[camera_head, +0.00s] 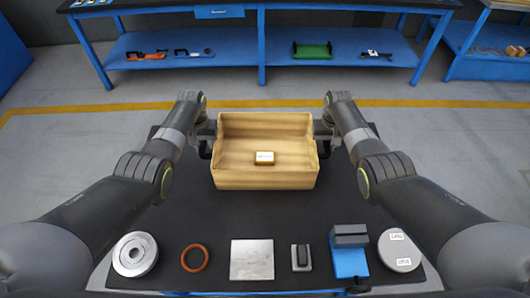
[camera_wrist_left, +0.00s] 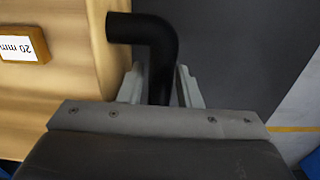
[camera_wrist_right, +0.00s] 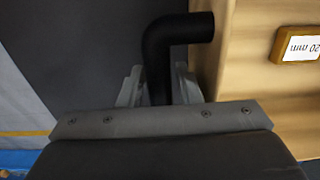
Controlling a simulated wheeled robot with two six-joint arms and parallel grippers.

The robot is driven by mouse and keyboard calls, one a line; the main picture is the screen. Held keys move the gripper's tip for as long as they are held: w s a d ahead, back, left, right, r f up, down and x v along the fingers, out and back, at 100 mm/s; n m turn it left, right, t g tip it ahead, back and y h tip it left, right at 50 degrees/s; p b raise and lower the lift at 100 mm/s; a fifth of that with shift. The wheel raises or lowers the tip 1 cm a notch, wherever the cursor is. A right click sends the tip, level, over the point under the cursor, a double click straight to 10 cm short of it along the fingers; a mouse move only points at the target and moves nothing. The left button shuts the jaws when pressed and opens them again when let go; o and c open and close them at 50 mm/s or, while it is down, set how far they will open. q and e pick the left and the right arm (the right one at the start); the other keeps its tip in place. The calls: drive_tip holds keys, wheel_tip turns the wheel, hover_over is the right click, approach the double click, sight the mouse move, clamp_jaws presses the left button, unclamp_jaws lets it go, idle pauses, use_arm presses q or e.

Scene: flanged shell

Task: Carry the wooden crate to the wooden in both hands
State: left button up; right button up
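The wooden crate (camera_head: 265,181) is an open, pale box in the middle of the head view, level, with a small labelled block inside. A bent black handle stands out from each side. My left gripper (camera_head: 207,139) is at the left handle, which passes between its fingers in the left wrist view (camera_wrist_left: 160,84). My right gripper (camera_head: 324,139) is at the right handle, likewise between its fingers in the right wrist view (camera_wrist_right: 159,85). Both grippers look shut on the handles; the fingertips are partly hidden. I cannot tell whether the crate touches the surface below.
The black-topped table (camera_head: 225,215) carries a row of parts along its near edge: a metal disc (camera_head: 135,254), an orange ring (camera_head: 194,257), a steel plate (camera_head: 252,260), a blue block (camera_head: 350,262) and others. A blue shelved bench (camera_head: 225,52) stands beyond open floor.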

use_arm(q)
clamp_jaws()
use_arm(e)
clamp_jaws()
use_arm(q)
drive_tip(key=shift+r, duration=0.1)
use_arm(e)
drive_tip(key=shift+r, duration=0.1)
